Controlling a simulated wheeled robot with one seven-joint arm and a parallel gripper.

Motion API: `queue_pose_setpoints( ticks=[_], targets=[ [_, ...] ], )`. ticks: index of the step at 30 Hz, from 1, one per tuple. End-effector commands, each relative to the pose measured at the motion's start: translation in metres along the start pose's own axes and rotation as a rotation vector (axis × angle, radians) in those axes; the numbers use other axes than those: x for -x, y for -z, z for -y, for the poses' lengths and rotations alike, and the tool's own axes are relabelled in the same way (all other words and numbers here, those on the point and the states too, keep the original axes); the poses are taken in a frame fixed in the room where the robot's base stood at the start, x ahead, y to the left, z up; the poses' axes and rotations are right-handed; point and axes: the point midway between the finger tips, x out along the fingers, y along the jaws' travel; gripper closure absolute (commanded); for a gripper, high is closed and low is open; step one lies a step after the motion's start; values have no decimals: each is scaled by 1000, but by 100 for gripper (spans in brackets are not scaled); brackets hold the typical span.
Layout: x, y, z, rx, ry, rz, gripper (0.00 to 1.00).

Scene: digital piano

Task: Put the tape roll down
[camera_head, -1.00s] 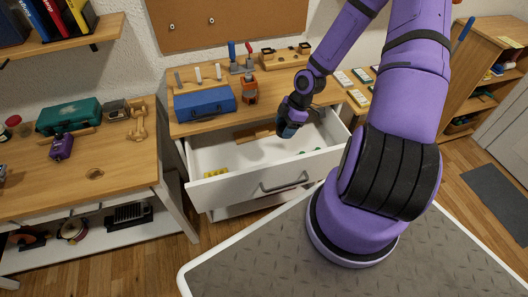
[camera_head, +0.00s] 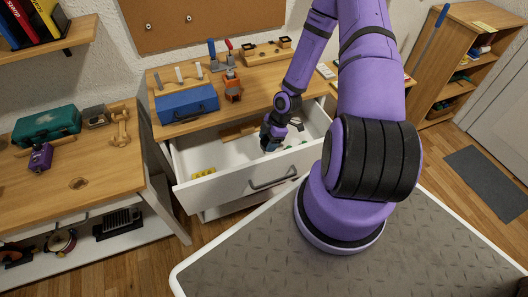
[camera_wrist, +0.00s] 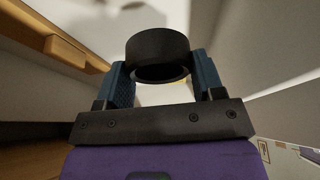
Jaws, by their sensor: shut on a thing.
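The tape roll (camera_wrist: 158,50) is a black ring in the wrist view, held between the two blue fingers of my gripper (camera_wrist: 160,82). In the head view my gripper (camera_head: 270,142) points down into the open white drawer (camera_head: 222,190), near the middle of its width. The tape roll is too small and dark to pick out from the fingers there. I cannot tell whether it touches the drawer floor.
A blue toolbox (camera_head: 187,104) stands on the bench above. The drawer's left floor is mostly bare.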

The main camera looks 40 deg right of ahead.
Motion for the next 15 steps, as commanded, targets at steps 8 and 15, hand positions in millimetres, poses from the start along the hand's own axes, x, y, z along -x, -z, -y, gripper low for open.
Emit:
queue_pose_setpoints(
  ticks=[8,15],
  targets=[
    [-24,-10,-1,0,-1,0,61],
    [-49,-20,0,0,0,-1,61]
  ],
)
